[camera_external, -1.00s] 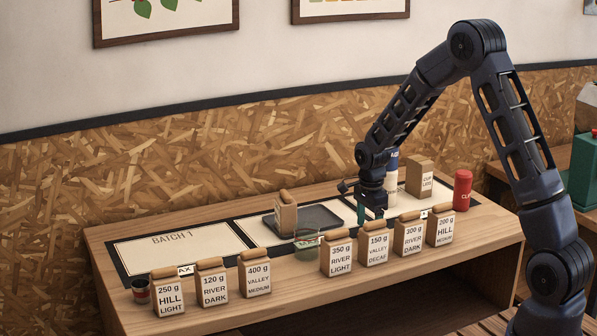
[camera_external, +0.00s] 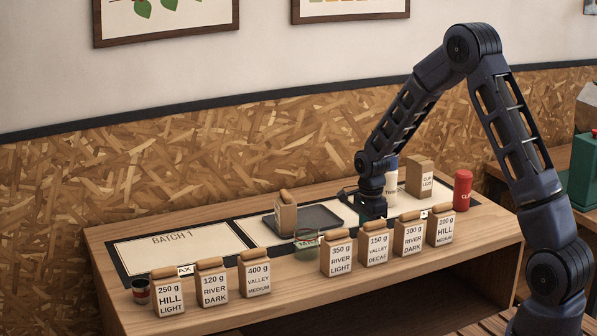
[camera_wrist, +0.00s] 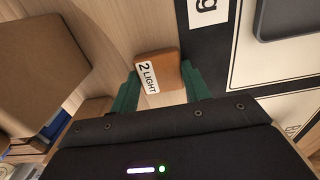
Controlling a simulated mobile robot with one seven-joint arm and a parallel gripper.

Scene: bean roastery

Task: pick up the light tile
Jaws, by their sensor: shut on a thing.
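The light tile (camera_wrist: 168,68) is a small brown block with a white label reading "2 LIGHT". It is in the wrist view, on or just above the pale wood, beside a black border strip. My gripper (camera_wrist: 161,86) has its two green fingers on either side of the tile, shut on it. In the external view my gripper (camera_external: 371,212) points down low over the table, behind the front row of bags. The tile and the fingertips are hidden there.
Several labelled bags line the table's front, including the river light bag (camera_external: 337,257) and the valley decaf bag (camera_external: 374,249). A dark tray (camera_external: 325,216) and a glass cup (camera_external: 306,244) are left of my gripper. A red canister (camera_external: 463,191) stands at right.

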